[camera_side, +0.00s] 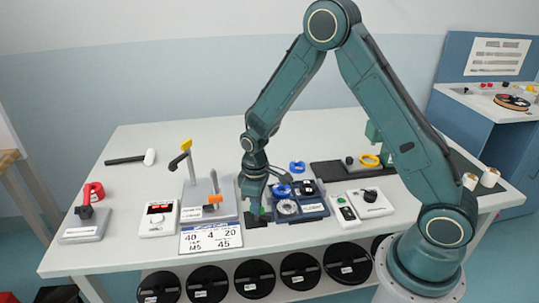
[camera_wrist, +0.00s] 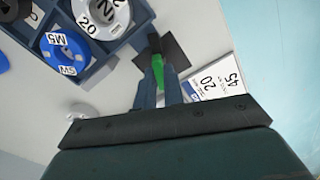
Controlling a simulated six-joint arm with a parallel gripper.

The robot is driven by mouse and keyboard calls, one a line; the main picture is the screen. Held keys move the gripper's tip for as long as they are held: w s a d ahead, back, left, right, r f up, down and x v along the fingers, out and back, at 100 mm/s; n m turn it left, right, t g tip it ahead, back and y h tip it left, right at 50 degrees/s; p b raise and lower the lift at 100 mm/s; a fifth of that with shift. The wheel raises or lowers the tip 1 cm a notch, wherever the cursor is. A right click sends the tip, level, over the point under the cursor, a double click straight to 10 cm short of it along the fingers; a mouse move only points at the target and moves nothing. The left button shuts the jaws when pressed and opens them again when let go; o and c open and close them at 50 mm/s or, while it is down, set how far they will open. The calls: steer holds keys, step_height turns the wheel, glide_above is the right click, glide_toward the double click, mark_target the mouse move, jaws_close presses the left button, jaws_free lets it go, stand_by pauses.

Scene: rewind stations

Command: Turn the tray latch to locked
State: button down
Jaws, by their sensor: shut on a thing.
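The tray (camera_side: 314,210) is a dark blue compartmented holder with round labelled reels in it; its edge also shows in the wrist view (camera_wrist: 122,38). Beside the tray lies a flat black plate (camera_side: 254,222) with a green-marked lever, which looks like the latch. In the wrist view the green part (camera_wrist: 157,72) of the latch stands between my two fingers over the black plate (camera_wrist: 178,55). My gripper (camera_side: 260,208) points down and is shut on the latch lever. The fingers hide part of the lever, and I cannot read its lock position.
A printed card (camera_side: 211,237) lies at the table's front edge, left of the latch. A grey stand with an orange-tipped part (camera_side: 213,201) is close on the left. A white box with a black knob (camera_side: 370,201) stands right of the tray.

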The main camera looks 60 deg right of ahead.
steer(key=n, duration=0.4)
steer(key=shift+n, duration=0.3)
steer(key=shift+r, duration=0.1)
steer(key=c, duration=1.5)
jaws_free()
steer(key=shift+r, duration=0.1)
step_height(320, 180, up, 14)
steer(key=shift+f, duration=0.25)
steer(key=shift+r, duration=0.1)
